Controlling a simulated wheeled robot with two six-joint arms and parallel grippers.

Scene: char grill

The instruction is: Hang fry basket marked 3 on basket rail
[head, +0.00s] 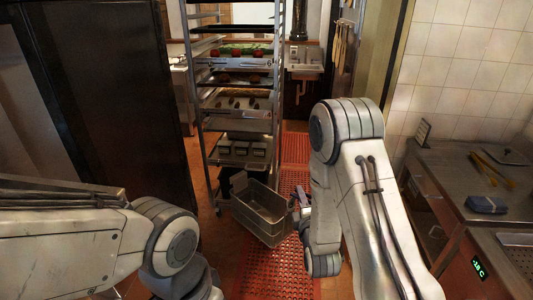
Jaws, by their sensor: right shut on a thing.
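A grey metal fry basket (262,219) hangs in the air near the middle of the head view, above the red floor mat. My right gripper (298,203) is at the basket's right side and is shut on it, partly hidden by my own right arm. The basket is slightly tilted. No mark 3 can be read on it. My left arm comes in from the left, but its gripper is out of the picture. I cannot make out a basket rail in this view.
A tall wheeled rack (203,125) with trays of food stands behind the basket. A steel counter (460,180) with tongs and a blue folded item (486,205) is on the right. A dark cabinet (110,90) stands on the left. The red mat (275,275) is clear.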

